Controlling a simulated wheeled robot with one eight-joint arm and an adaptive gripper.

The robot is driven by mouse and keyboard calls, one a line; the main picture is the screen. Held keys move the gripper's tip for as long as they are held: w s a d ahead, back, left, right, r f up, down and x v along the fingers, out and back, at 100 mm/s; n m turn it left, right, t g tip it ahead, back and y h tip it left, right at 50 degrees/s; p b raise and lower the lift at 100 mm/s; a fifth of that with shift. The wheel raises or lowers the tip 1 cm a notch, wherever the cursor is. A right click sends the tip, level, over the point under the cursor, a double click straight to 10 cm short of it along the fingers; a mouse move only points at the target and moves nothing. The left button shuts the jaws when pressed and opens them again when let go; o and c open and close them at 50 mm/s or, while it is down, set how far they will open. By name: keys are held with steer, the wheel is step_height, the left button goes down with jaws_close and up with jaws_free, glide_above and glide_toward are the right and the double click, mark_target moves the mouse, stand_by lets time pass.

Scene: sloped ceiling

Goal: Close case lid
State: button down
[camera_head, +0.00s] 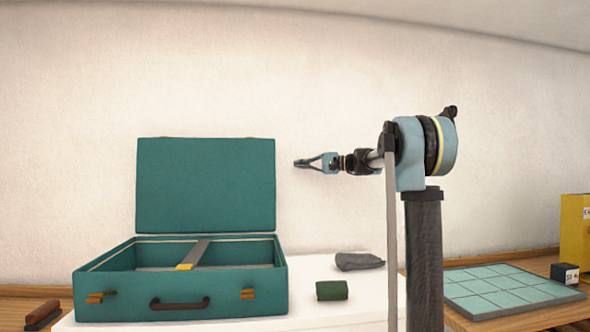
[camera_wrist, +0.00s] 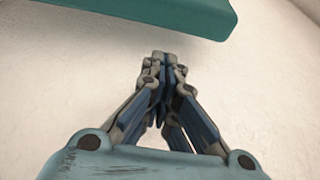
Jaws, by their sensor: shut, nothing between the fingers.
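A teal case (camera_head: 182,295) stands on a white surface at the left of the head view. Its lid (camera_head: 206,185) is open and stands upright at the back. The case has a dark handle and brass latches on its front, and a grey strip with a yellow end lies across its inside. My gripper (camera_head: 297,163) is shut and empty, in the air to the right of the lid's right edge and apart from it. In the wrist view my gripper (camera_wrist: 160,58) has its fingertips together, and a teal edge of the lid (camera_wrist: 180,14) shows beyond them at the top.
A green rolled cloth (camera_head: 332,290) and a grey cloth (camera_head: 358,261) lie on the white surface (camera_head: 310,270) right of the case. A tiled board (camera_head: 500,290), a small black box (camera_head: 565,273) and a yellow box (camera_head: 577,235) are at the right. A brown-handled tool (camera_head: 43,314) lies at lower left.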

mark_target(280, 165)
steer(key=a, duration=0.8)
steer(key=shift+w+a+f, duration=0.1)
steer(key=shift+w+a, duration=0.3)
